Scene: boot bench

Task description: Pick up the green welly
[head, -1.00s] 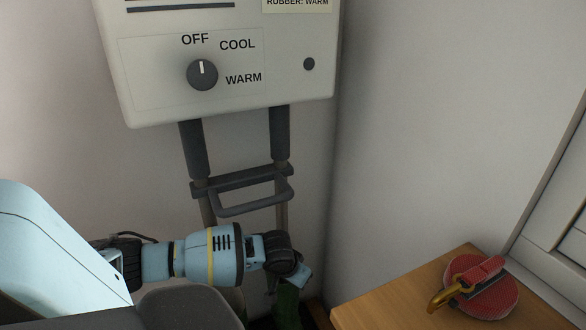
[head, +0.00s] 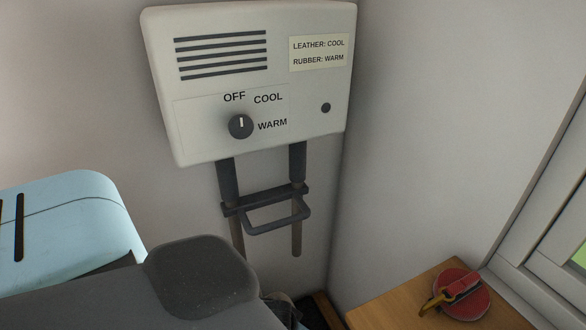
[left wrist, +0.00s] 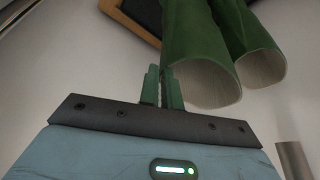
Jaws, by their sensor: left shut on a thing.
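The green welly (left wrist: 205,60) shows in the left wrist view as a green boot shaft with a pale-lined opening. A second green shaft (left wrist: 248,40) stands beside it, so they look like a pair. My left gripper (left wrist: 162,75) is shut on the rim of the nearer welly, its narrow fingers close together at the edge of the opening. The feet of the boots are out of view. In the head view the wellies and the gripper are hidden or below the frame. My right gripper is not in view.
A wall dryer (head: 300,110) has its knob (head: 241,126) pointing at OFF. Dark pipes and a bar (head: 275,218) hang below it. A wooden bench top (head: 390,310) at lower right holds a red round object (head: 465,298). A wood-edged dark tray (left wrist: 140,12) lies beyond the boots.

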